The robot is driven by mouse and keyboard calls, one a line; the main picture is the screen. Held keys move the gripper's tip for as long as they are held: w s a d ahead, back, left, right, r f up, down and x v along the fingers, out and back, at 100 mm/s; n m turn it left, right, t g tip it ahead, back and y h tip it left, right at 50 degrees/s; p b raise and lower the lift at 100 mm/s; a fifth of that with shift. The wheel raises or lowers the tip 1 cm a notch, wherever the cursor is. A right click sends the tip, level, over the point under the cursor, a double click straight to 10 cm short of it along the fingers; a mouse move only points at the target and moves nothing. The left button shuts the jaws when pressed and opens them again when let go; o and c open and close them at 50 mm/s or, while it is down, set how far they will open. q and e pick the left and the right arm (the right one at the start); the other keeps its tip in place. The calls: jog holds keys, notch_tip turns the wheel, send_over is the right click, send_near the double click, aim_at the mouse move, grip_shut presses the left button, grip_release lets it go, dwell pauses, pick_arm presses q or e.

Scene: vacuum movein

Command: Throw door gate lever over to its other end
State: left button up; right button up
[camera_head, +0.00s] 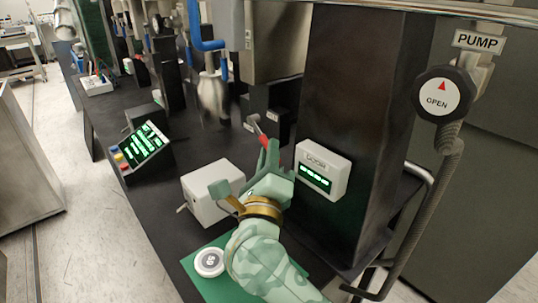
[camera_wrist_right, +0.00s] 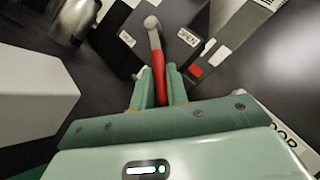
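The door gate lever (camera_head: 264,140) has a red grip and a silver end, low by the dark column in the head view. In the right wrist view the lever (camera_wrist_right: 158,65) points up the picture between two small white labels. The one on its right reads OPEN; the left one is too blurred to read surely. My right gripper (camera_head: 270,155) reaches in from below. In the wrist view its fingers (camera_wrist_right: 159,80) lie close along both sides of the red grip and look closed on it. My left gripper is not in view.
A gauge box (camera_head: 322,172) with a green display stands just right of my gripper. A white box (camera_head: 212,190) is at its left. A PUMP knob (camera_head: 443,94) marked OPEN is at upper right. A screen unit (camera_head: 142,145) stands farther left on the black bench.

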jog(key=o, duration=0.3)
jog(key=p+v, duration=0.2)
jog(key=v, duration=1.4)
jog(key=shift+s+f+p, duration=0.2)
jog(key=shift+p, duration=0.1)
